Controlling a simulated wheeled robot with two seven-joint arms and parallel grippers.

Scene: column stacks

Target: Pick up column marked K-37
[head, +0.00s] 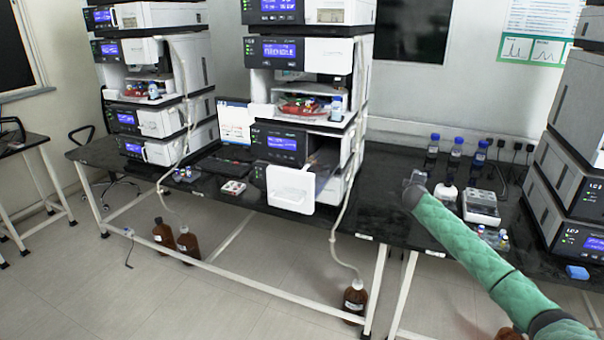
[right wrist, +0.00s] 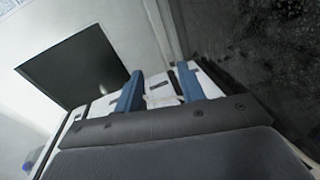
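No label reading K-37 can be made out, and I cannot pick out that column. The middle instrument stack (head: 318,52) has an open bay (head: 300,108) with red and small coloured parts, too small to tell apart. A white door or drawer front (head: 290,188) sticks out low on that stack. My right gripper (head: 415,180) is over the bench, right of the middle stack, apart from it. In the right wrist view its two blue fingers (right wrist: 158,88) stand apart, with pale stack parts behind the gap. My left gripper is not in view.
Another stack (head: 150,75) stands left, and one more (head: 575,150) at the right edge. Blue-capped bottles (head: 455,150) stand at the bench's back. A grey-white box (head: 480,205) and small vials (head: 493,238) lie beside my right arm. Brown bottles (head: 355,300) stand on the floor.

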